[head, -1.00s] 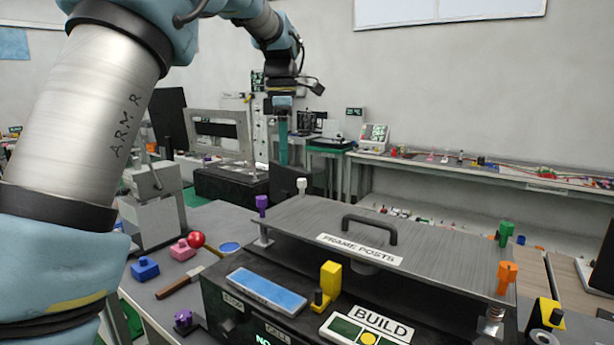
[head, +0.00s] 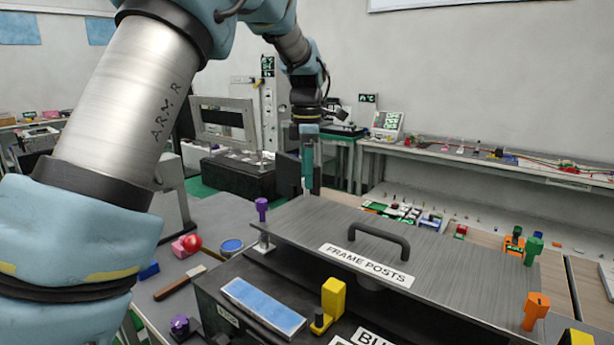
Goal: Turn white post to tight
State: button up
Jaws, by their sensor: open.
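The wide grey plate labelled FRAME POSTS (head: 455,256) has coloured posts at its corners: purple (head: 262,210) at the far left, green (head: 534,248) at the far right, orange (head: 536,310) at the near right. My gripper (head: 307,186) points down at the plate's far left edge, right of the purple post. The white post is almost wholly hidden behind the gripper fingers; only a small pale bit shows below them. The gripper is open, with its fingers seen nearly edge-on. I cannot tell whether they touch the post or sit around it.
A black handle (head: 378,241) rises from the plate's middle. A yellow lever (head: 333,298) and a blue panel (head: 263,305) are on the box in front. Loose parts, including a red ball (head: 192,243), lie on the left table. A long bench stands behind.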

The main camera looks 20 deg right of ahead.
jog(key=shift+f, duration=1)
grip_shut()
